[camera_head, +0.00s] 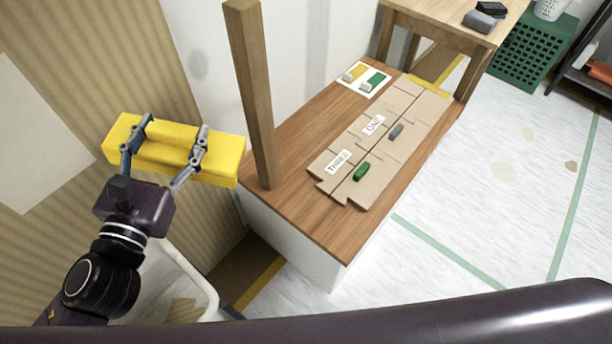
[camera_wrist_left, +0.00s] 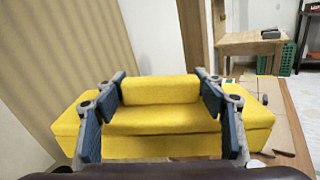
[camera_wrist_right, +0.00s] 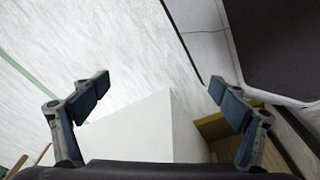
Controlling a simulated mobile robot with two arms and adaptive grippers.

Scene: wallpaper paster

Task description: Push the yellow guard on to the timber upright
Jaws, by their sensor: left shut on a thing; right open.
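The yellow guard (camera_head: 222,160) is a long block with a raised rib, held level at the left of the head view. My left gripper (camera_head: 170,140) is shut on the guard's rib. In the left wrist view the guard (camera_wrist_left: 160,145) lies across the picture, with the fingers of my left gripper (camera_wrist_left: 160,92) on both ends of the rib. The timber upright (camera_head: 250,95) stands on the bench's left end, right of the guard; a gap shows between them in the head view. It also shows behind the guard in the left wrist view (camera_wrist_left: 190,40). My right gripper (camera_wrist_right: 155,85) is open and empty.
The wooden bench top (camera_head: 300,215) carries cardboard pieces (camera_head: 385,150) with a green block (camera_head: 361,171) and a grey block (camera_head: 396,131). A card (camera_head: 363,78) lies behind them. A wooden table (camera_head: 440,22) and green crate (camera_head: 525,55) stand at the back right.

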